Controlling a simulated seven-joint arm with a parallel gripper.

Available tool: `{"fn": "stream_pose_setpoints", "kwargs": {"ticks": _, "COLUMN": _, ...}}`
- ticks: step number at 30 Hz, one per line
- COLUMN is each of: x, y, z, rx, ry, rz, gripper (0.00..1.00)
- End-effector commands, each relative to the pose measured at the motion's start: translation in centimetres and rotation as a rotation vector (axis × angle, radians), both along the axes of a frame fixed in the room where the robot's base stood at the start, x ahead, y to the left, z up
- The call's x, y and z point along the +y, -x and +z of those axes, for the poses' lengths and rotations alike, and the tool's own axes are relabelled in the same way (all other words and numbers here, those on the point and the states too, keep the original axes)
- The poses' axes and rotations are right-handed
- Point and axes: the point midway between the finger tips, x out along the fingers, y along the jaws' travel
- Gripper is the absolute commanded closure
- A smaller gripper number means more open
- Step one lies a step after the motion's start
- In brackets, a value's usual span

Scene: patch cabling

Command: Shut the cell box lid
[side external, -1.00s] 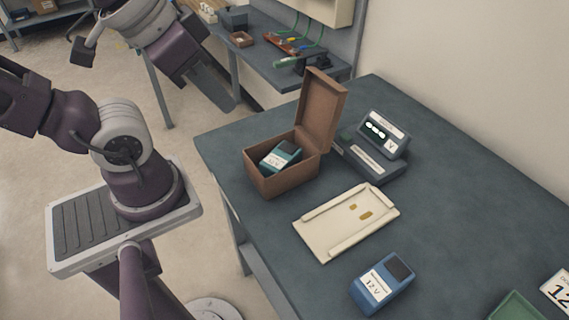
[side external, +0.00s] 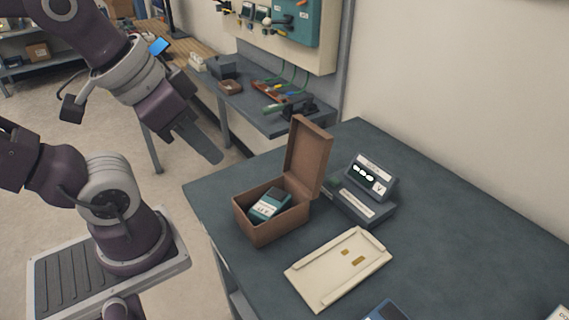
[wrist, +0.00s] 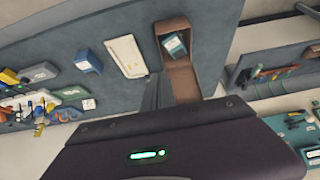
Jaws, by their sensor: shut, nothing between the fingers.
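The brown cell box (side external: 262,232) stands on the dark table with its lid (side external: 308,158) raised, roughly upright. A teal cell (side external: 268,206) with a white label lies inside it. In the wrist view the box (wrist: 171,24), its open lid (wrist: 184,82) and the cell (wrist: 174,44) show near the top. My gripper (side external: 212,152) is shut and empty, in the air to the left of and above the box, apart from the lid.
A grey meter (side external: 368,185) stands close behind and right of the box. A cream tray (side external: 338,268) lies in front of it. A blue cell (side external: 386,312) is partly cut off at the bottom. A side bench (side external: 250,105) with cables stands behind.

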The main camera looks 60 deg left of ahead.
Motion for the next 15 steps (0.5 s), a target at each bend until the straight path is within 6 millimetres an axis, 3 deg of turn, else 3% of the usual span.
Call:
{"fn": "stream_pose_setpoints", "kwargs": {"ticks": 2, "x": 0.1, "y": -0.8, "z": 0.5, "rx": 0.008, "ry": -0.004, "rz": 0.003, "gripper": 1.0}}
{"fn": "stream_pose_setpoints", "kwargs": {"ticks": 4, "x": 0.6, "y": -3.3, "z": 1.7, "rx": 0.037, "ry": -0.016, "rz": 0.01, "gripper": 1.0}}
{"fn": "stream_pose_setpoints", "kwargs": {"ticks": 5, "x": 0.9, "y": -4.9, "z": 2.4, "rx": 0.055, "ry": -0.023, "rz": 0.011, "gripper": 1.0}}
{"fn": "stream_pose_setpoints", "kwargs": {"ticks": 9, "x": 3.7, "y": -14.6, "z": 3.8, "rx": 0.146, "ry": -0.037, "rz": 0.013, "gripper": 1.0}}
{"fn": "stream_pose_setpoints", "kwargs": {"ticks": 12, "x": 6.4, "y": -20.6, "z": 2.9, "rx": 0.197, "ry": -0.025, "rz": 0.01, "gripper": 1.0}}
{"fn": "stream_pose_setpoints", "kwargs": {"ticks": 15, "x": 8.7, "y": -24.5, "z": 1.4, "rx": 0.228, "ry": -0.01, "rz": 0.004, "gripper": 1.0}}
